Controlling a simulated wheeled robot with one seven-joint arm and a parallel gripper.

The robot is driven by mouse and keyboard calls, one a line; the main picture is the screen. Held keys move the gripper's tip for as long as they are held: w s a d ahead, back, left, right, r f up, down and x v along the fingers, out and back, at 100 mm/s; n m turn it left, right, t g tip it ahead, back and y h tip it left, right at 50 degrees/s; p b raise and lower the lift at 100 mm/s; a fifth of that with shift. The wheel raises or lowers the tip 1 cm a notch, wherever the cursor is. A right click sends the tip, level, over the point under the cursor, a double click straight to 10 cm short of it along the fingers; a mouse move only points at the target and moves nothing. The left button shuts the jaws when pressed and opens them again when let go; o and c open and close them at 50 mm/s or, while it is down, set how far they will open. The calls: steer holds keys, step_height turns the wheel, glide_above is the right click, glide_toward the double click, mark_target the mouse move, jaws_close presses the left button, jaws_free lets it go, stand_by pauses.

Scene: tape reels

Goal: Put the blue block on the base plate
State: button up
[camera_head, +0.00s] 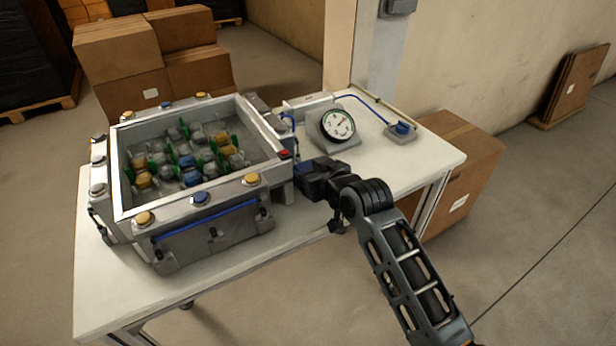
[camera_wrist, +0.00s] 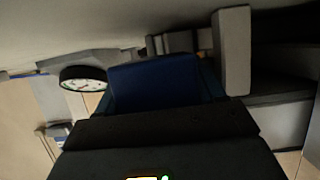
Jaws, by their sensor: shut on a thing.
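My gripper (camera_head: 318,178) is over the table, just right of the machine's near right corner, and points toward it. In the wrist view a dark blue block (camera_wrist: 165,82) fills the middle, directly beyond the black gripper body. My gripper is shut on it; the fingertips are hard to make out. A small grey plate (camera_head: 400,138) lies at the table's right side, apart from the gripper. It carries a blue fitting (camera_head: 403,127) joined to a blue hose. I cannot tell whether this is the base plate.
A large grey open-topped machine (camera_head: 118,170) holds several small coloured parts. A round dial gauge (camera_head: 338,125) stands behind the gripper and shows at left in the wrist view (camera_wrist: 83,78). The white table (camera_head: 290,255) is bare at its front. Cardboard boxes (camera_head: 455,160) stand beyond its right edge.

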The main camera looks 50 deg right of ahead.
steer(key=shift+f, duration=1.15)
steer(key=shift+f, duration=0.1)
steer(key=shift+f, duration=0.1)
steer(key=o, duration=0.9)
